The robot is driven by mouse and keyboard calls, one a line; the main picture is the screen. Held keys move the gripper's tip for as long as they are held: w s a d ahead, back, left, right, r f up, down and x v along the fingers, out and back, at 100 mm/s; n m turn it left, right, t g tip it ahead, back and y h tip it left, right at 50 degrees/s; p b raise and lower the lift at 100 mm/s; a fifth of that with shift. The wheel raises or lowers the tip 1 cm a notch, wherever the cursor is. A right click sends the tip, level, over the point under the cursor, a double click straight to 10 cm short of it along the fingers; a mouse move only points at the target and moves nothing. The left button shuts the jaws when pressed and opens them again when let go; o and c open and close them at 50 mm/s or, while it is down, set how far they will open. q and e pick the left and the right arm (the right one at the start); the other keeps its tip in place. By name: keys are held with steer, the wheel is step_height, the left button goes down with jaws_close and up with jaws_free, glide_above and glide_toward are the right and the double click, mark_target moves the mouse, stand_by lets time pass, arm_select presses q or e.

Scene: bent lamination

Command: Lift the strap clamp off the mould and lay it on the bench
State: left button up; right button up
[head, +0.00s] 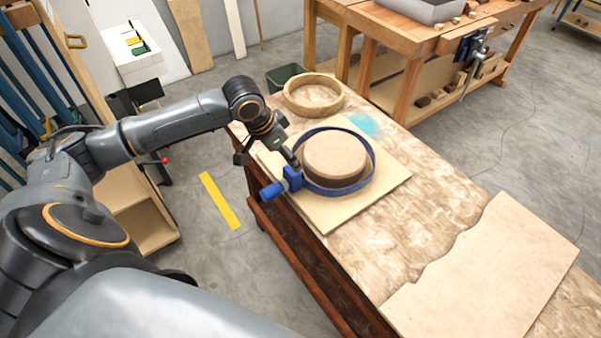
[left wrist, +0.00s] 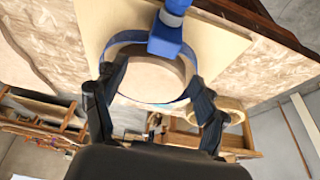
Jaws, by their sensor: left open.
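The strap clamp is a blue band (head: 372,160) looped around the round beige mould (head: 335,152), with a blue buckle block (head: 293,179) and blue handle (head: 272,191) at its left. A gap shows between band and mould at the back and right. The mould sits on a square pale board (head: 388,178). My left gripper (head: 291,160) is open beside the buckle, near the band's left side. In the left wrist view its two fingers (left wrist: 157,74) stand apart, with the buckle (left wrist: 166,38) beyond them. I cannot tell whether they touch the clamp. My right gripper is not in view.
A wooden ring (head: 336,108) lies on the bench (head: 335,246) behind the board. A large wavy-edged sheet (head: 490,275) covers the near right. Bare bench shows between board and sheet. A dark green bin (head: 284,76) stands behind; another workbench (head: 385,50) is at the back.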

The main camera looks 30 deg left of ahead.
mark_target(290, 171)
arm_select(q)
steer(key=x, duration=0.3)
steer(key=shift+w, duration=0.1)
steer(key=p+x, duration=0.1)
steer(key=x, duration=0.1)
steer(key=p+x, duration=0.1)
steer(key=x, duration=0.2)
steer(key=shift+s+a, duration=0.2)
steer(key=shift+w+f, duration=0.1)
steer(key=shift+f, duration=0.2)
steer(key=shift+c, duration=1)
steer(key=shift+r, duration=0.1)
steer(key=c, duration=1)
